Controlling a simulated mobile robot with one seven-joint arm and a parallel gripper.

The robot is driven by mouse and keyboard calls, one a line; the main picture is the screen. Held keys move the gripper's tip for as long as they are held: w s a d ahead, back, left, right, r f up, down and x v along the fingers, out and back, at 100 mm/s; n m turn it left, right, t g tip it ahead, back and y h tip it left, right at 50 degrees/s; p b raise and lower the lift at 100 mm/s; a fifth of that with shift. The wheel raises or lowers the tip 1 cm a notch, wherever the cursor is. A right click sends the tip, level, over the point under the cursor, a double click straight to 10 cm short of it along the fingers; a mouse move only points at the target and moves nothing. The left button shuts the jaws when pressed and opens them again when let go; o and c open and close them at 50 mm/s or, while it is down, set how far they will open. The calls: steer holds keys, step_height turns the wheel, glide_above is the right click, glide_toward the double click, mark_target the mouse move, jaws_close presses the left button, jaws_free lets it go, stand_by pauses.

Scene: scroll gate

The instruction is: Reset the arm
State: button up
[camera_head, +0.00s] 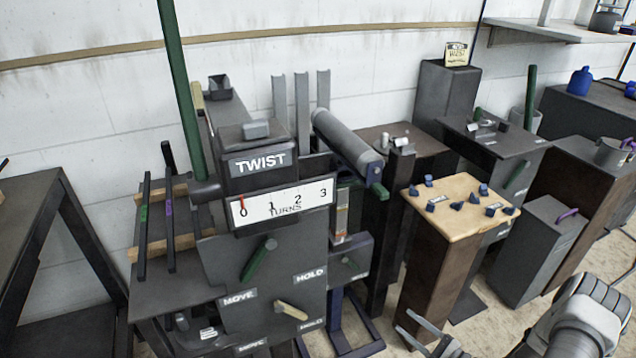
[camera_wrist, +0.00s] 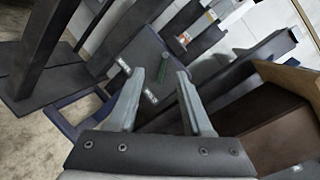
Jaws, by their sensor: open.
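My gripper (camera_head: 426,338) is at the bottom right of the head view, in front of the wooden-topped stand and apart from it. In the wrist view its two grey fingers (camera_wrist: 160,100) are spread wide with nothing between them. Beyond them stands the dark gate machine, whose panel (camera_wrist: 146,62) carries a green lever (camera_wrist: 162,68). In the head view the machine has a TWIST sign (camera_head: 260,162), a turns scale (camera_head: 282,205) with a red pointer at 0, and a green lever (camera_head: 258,260) and a tan lever (camera_head: 291,310) on its front panel.
A stand with a wooden top (camera_head: 458,194) holds several small dark blue pieces, close behind my gripper. A grey roller (camera_head: 348,138) juts from the machine. Dark cabinets (camera_head: 541,250) stand at right and a dark table (camera_head: 40,215) at left. Some floor shows between the stands.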

steer(key=s+a+r+n+g+h, duration=0.15)
steer(key=a+r+n+g, duration=0.3)
steer(key=r, duration=0.55)
steer(key=s+a+r+n+g, duration=0.3)
steer(key=r+n+g, duration=0.2)
steer(key=r, duration=0.4)
steer(key=s+a+r+n+g+h, duration=0.15)
steer(key=a+r+n+g, duration=0.3)
steer(key=r, duration=0.55)
steer(key=s+d+r+n+t+h, duration=0.2)
steer(key=s+r+n+t+h, duration=0.35)
steer(key=s+r+h, duration=0.6)
step_height(320, 180, up, 21)
steer(key=s+y+p, duration=0.2)
steer(key=y+p, duration=0.1)
steer(key=p, duration=1.5)
steer(key=shift+f+t, duration=0.2)
steer(key=shift+t, duration=0.15)
